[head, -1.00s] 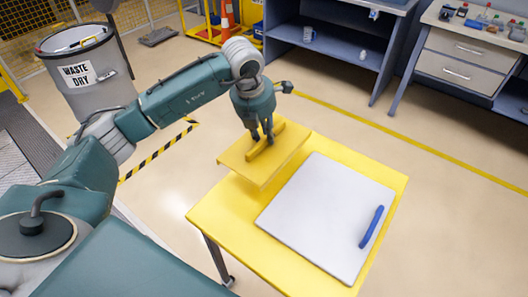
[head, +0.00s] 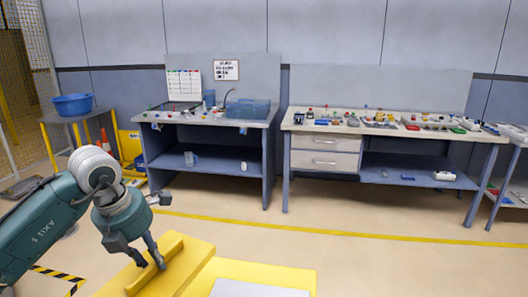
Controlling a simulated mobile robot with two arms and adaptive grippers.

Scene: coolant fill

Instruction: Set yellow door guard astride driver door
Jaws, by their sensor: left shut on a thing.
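The yellow door guard (head: 190,266), a flat yellow piece with a raised bar on top, is at the bottom left of the head view. My left gripper (head: 152,262) is shut on its raised bar from above. The guard overlaps the left part of a yellow table (head: 295,279) in the picture; I cannot tell whether they touch. The guard's lower end is cut off by the frame. I see no driver door in this view. My right gripper is not in view.
A pale flat panel (head: 255,290) lies on the yellow table, mostly out of frame. A blue-grey workbench (head: 207,120) and a drawer bench (head: 325,150) with small items stand along the back wall. A blue basin (head: 72,104) is at left. Open floor lies between.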

